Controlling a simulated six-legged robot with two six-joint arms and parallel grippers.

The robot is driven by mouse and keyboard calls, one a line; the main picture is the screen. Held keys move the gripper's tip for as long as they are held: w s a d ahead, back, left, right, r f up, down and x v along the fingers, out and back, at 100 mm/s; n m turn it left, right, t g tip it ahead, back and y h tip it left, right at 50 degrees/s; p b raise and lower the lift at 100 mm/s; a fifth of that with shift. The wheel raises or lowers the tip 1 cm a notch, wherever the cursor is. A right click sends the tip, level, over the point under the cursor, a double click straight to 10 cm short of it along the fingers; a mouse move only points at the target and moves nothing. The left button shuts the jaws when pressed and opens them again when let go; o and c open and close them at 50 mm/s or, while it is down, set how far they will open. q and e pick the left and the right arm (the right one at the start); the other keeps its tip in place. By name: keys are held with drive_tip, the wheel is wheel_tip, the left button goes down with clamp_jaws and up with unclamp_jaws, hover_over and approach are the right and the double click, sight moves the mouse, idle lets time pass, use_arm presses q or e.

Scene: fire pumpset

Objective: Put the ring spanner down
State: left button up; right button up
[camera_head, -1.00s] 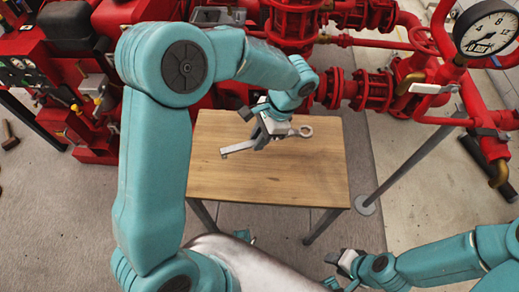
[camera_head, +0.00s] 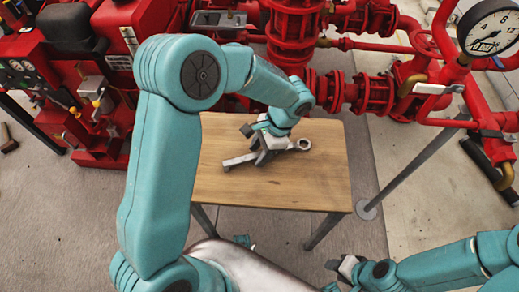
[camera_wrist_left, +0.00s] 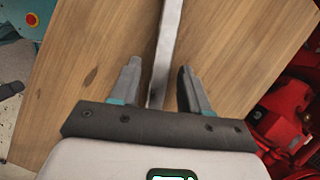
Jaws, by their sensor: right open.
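The grey ring spanner (camera_head: 239,161) lies on the wooden table (camera_head: 270,193), its ring end to the right of my left gripper (camera_head: 262,154) in the head view. The gripper hides the spanner's middle there. In the left wrist view the spanner's shank (camera_wrist_left: 164,62) runs between the two fingers of my left gripper (camera_wrist_left: 158,88). Gaps show on both sides of the shank, so the fingers are open around it and not clamped. My right gripper (camera_head: 346,266) is open and empty, low in the head view, away from the table.
Red pump pipework (camera_head: 352,93) stands close behind the table, with a pressure gauge (camera_head: 490,27) at the upper right. A red engine unit (camera_head: 100,110) stands to the left. The front of the tabletop is bare.

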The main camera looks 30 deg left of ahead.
use_arm(q)
drive_tip(key=shift+w+r, duration=0.15)
drive_tip(key=shift+r, duration=0.3)
drive_tip(key=p+v, duration=0.3)
drive_tip(key=v, duration=0.8)
drive_tip(key=shift+r, duration=0.15)
drive_tip(key=shift+d, duration=0.1)
